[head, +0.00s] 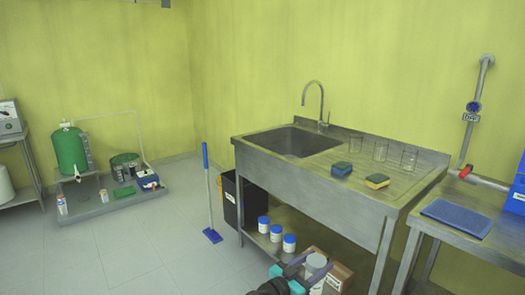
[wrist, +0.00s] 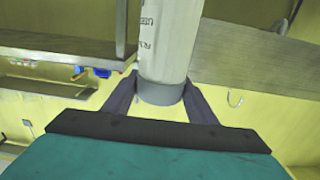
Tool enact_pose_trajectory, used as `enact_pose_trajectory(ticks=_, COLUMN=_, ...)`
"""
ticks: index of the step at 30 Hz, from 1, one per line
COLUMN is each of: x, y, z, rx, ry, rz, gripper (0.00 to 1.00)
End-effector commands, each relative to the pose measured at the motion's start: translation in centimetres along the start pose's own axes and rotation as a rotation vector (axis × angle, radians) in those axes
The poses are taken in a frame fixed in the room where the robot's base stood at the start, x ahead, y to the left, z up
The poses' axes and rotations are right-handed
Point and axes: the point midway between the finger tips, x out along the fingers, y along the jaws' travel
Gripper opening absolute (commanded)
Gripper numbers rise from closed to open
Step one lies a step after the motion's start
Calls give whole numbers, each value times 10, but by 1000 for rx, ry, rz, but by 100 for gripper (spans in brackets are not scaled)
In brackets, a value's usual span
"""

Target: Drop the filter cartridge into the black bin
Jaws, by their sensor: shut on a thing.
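The filter cartridge (wrist: 168,40) is a white cylinder with dark print and a grey end cap. My gripper (wrist: 161,97) is shut on it near the grey end in the wrist view. In the head view the cartridge (head: 316,262) is at the bottom, in front of the sink bench, and its lower part is hidden. The black bin (head: 231,203) stands on the floor under the left end of the sink bench, left of and farther off than my gripper. The bench partly covers it, and its inside cannot be seen.
The steel sink bench (head: 310,185) carries two sponges and several glass beakers. White jars with blue lids (head: 276,232) and a cardboard box (head: 339,276) are on its lower shelf. A blue-handled floor tool (head: 207,185) stands left of the bin. The floor at left front is clear.

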Motion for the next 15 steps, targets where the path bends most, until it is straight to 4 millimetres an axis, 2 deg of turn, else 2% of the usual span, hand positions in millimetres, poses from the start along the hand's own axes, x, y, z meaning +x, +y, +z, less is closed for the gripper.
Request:
enact_pose_trajectory(ticks=8, x=0, y=0, z=-2, rx=0, ry=1, rz=-1, gripper=13)
enact_pose_trajectory(ticks=15, x=0, y=-1, z=-22, rx=0, ry=1, rz=-1, gripper=13)
